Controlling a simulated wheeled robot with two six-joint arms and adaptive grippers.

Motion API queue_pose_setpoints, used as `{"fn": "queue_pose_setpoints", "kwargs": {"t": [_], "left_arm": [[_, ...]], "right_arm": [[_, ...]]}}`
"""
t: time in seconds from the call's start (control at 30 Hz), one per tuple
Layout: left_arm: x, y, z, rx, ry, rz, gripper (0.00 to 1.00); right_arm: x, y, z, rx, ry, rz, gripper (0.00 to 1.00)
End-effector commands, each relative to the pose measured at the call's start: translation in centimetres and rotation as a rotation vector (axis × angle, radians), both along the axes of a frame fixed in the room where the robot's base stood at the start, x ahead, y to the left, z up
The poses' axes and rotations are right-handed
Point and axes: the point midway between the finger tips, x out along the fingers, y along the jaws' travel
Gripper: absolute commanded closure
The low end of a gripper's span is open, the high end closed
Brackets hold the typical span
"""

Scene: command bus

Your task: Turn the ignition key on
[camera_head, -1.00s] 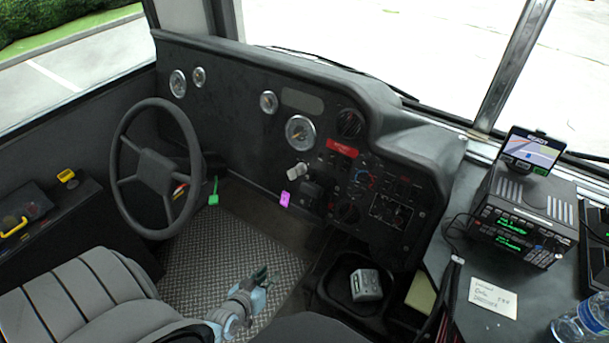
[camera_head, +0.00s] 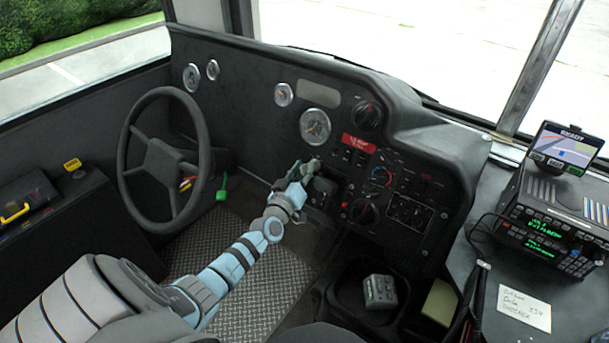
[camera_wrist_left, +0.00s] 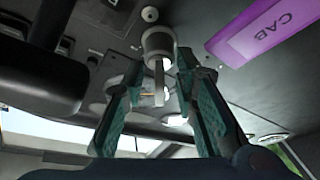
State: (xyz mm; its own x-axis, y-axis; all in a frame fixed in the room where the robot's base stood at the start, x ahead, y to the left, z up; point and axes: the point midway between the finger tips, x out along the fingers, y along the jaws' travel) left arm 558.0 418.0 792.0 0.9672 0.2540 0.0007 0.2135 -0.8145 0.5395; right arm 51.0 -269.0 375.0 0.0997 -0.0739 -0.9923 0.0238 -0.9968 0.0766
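The ignition switch (camera_wrist_left: 158,42) is a pale round barrel in the left wrist view, with a flat key (camera_wrist_left: 159,80) standing out of it. My left gripper (camera_wrist_left: 160,62) has its two teal fingers apart, one on each side of the key, with gaps showing. In the head view the left gripper (camera_head: 303,177) is at the lower dash, and a pale bit of the ignition switch (camera_head: 314,165) shows just beyond it. A purple tag (camera_wrist_left: 268,30) reading "CAB" is right of the switch; the gripper hides it in the head view. My right gripper is out of view.
The steering wheel (camera_head: 164,157) stands left of my left arm, with a green tag (camera_head: 222,189) beside it. Knobs and switches (camera_head: 363,211) are close on the right. A dark tray with a grey box (camera_head: 380,291) lies below.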

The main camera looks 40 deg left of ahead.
Motion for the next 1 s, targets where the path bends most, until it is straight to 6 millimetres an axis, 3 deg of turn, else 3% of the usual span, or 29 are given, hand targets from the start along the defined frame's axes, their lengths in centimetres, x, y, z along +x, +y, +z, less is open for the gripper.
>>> {"fn": "queue_pose_setpoints", "kwargs": {"t": [0.27, 0.43, 1.0], "left_arm": [[0.22, 0.06, 0.06, 0.001, 0.002, 0.000, 0.74], [0.20, 0.06, 0.05, 0.001, 0.002, 0.000, 1.00], [-0.54, 1.02, -0.04, 0.050, 0.004, -0.001, 1.00]], "right_arm": [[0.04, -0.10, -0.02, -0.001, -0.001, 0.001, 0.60], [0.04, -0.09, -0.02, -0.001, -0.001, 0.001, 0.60], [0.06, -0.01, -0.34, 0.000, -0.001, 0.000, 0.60]]}}
